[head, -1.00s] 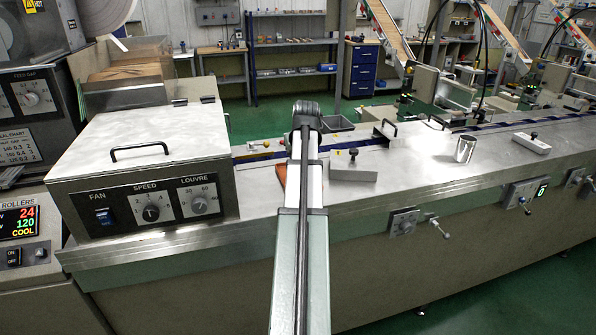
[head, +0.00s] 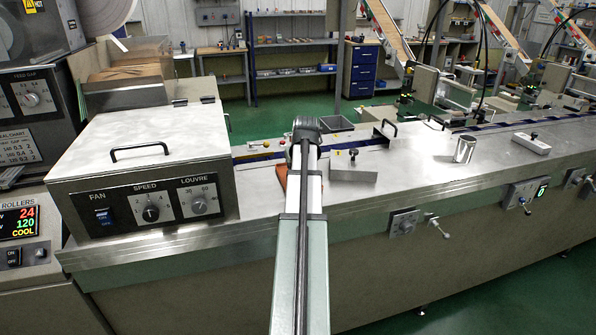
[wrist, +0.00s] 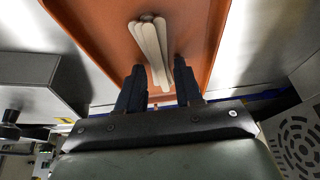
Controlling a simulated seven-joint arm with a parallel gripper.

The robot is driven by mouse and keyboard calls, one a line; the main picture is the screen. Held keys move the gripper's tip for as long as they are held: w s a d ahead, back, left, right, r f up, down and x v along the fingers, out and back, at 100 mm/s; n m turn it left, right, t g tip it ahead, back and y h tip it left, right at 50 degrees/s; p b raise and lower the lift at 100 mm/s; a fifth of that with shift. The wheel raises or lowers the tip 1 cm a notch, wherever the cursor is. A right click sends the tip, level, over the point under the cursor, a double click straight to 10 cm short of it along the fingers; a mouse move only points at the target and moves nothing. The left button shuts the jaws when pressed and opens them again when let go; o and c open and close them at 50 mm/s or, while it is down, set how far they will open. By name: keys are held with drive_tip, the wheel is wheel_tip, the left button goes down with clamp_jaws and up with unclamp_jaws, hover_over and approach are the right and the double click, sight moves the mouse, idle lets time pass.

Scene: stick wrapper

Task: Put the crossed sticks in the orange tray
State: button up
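The orange tray (wrist: 215,35) fills the upper middle of the wrist view. In the head view only a thin strip of the orange tray (head: 281,173) shows to the left of my arm. Several pale flat sticks (wrist: 152,45) lie in a narrow fan over the tray, bunched and overlapping. Their near ends reach between the fingers of my gripper (wrist: 160,86). The fingers stand apart on either side of the sticks, with small gaps visible. Whether the sticks rest on the tray floor cannot be told. The fingers are hidden behind my arm in the head view.
A metal control box (head: 145,165) stands left of my arm on the steel machine top. A steel block with a knob (head: 353,170) is just to the right, and a metal cup (head: 464,149) stands farther right.

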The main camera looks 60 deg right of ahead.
drive_tip(key=shift+o, duration=1.2)
drive_tip(key=v, duration=1.2)
drive_tip(key=shift+r, duration=0.15)
